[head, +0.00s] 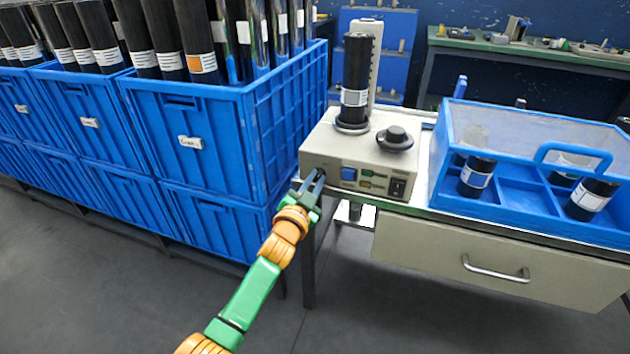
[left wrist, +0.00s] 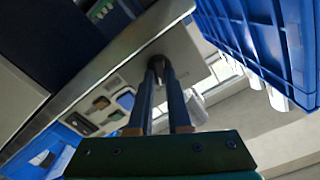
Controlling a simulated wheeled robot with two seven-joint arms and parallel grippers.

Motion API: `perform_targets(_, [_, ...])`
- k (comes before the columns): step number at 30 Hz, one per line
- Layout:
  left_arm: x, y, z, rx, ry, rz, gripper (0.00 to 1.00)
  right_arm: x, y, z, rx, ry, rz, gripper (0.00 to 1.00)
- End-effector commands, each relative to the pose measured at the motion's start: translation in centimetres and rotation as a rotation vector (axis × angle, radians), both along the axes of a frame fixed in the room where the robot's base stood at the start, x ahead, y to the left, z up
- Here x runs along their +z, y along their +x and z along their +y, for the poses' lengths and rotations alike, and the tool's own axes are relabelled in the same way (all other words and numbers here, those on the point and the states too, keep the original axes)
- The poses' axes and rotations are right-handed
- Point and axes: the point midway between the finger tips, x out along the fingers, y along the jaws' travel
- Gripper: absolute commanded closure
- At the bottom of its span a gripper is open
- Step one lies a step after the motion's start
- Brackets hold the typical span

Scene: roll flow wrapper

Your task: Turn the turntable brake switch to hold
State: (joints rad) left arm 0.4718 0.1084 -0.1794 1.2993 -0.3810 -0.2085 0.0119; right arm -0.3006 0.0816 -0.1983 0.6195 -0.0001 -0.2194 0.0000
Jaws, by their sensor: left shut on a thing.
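The beige wrapper unit (head: 322,150) stands on the bench's left end, its front panel facing me. A black roll with a white label (head: 354,75) stands upright on its turntable (head: 352,127). My left gripper (head: 316,178) is at the left end of the front panel, its blue fingers pointing at the panel. In the left wrist view the fingers (left wrist: 162,68) are shut on a small dark knob (left wrist: 157,60), which looks like the brake switch. The fingers mostly hide it in the head view, and I cannot read its setting. My right gripper is not in view.
Right of the knob the panel has a blue button (head: 348,174) and a black rocker switch (head: 398,187). A black round knob (head: 395,138) sits on top. Stacked blue crates (head: 200,140) stand close on the left. A blue lidded box (head: 520,215) is on the right, above a drawer (head: 495,262).

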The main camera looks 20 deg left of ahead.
Motion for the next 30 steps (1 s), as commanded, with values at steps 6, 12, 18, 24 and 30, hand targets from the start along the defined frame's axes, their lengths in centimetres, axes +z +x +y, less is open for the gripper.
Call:
perform_targets(6, [-0.1,0.0,0.0,0.001,0.001,0.003,1.0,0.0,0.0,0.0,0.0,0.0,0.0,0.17])
perform_targets(12, [-0.1,0.0,0.0,0.0,0.0,0.002,0.54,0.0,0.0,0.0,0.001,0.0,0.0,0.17])
perform_targets(18, [-0.1,0.0,0.0,0.001,0.0,0.001,0.54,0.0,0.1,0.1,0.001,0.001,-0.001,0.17])
perform_targets(24, [0.1,-1.5,0.1,0.0,0.0,0.002,0.54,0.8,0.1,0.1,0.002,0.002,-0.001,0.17])
perform_targets(30, [0.1,-5.3,0.2,0.001,0.001,0.004,0.54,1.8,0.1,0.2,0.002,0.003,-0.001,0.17])
